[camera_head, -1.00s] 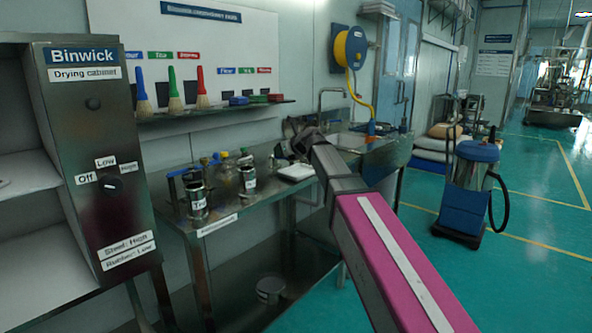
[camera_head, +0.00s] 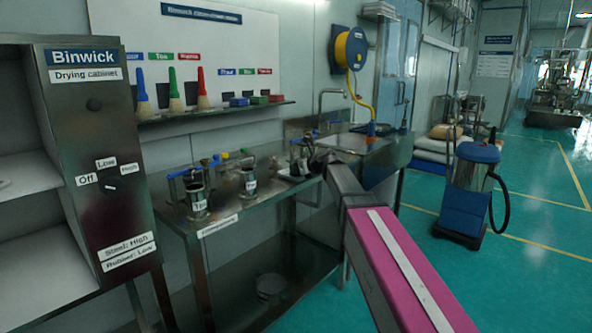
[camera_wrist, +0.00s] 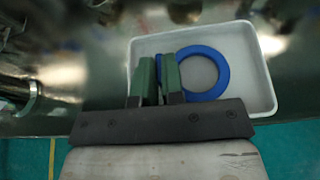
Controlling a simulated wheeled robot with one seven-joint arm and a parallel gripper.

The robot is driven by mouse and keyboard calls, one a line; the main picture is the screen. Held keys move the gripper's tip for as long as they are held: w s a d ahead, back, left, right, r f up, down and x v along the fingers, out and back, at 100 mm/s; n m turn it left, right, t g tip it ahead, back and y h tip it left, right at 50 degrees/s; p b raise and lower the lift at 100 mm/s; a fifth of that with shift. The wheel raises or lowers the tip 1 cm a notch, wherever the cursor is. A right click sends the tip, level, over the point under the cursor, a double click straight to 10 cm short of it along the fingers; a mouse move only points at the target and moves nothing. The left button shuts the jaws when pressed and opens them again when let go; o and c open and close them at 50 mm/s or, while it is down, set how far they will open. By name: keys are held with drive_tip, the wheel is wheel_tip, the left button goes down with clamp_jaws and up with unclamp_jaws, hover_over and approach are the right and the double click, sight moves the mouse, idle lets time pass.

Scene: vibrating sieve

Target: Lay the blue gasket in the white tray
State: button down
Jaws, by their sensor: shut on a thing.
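The blue gasket (camera_wrist: 222,75) is a flat ring, seen in the wrist view over the inside of the white tray (camera_wrist: 262,85). My gripper (camera_wrist: 160,74) has two green fingers close together at the gasket's left side, shut on it. The fingers hide the gripped part of the ring. I cannot tell whether the gasket touches the tray floor. In the head view my gripper (camera_head: 300,160) is at the bench, largely covering the tray, and the gasket is not clear there.
The steel bench (camera_head: 235,220) carries labelled metal pots (camera_head: 249,180) left of my gripper. A sink with a tap (camera_head: 322,105) lies behind to the right. The drying cabinet (camera_head: 95,150) stands at the left. A blue vacuum cleaner (camera_head: 470,190) stands on the floor at the right.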

drive_tip(key=shift+f, duration=0.15)
drive_tip(key=c, duration=1.2)
unclamp_jaws()
drive_tip(key=shift+c, duration=0.2)
drive_tip(key=shift+s+d+r, duration=0.1)
drive_tip(key=shift+s+r, duration=0.05)
drive_tip(key=shift+r, duration=0.1)
drive_tip(key=v, duration=1.1)
drive_tip(key=shift+s+d+r, duration=0.15)
drive_tip(key=shift+d+r, duration=0.05)
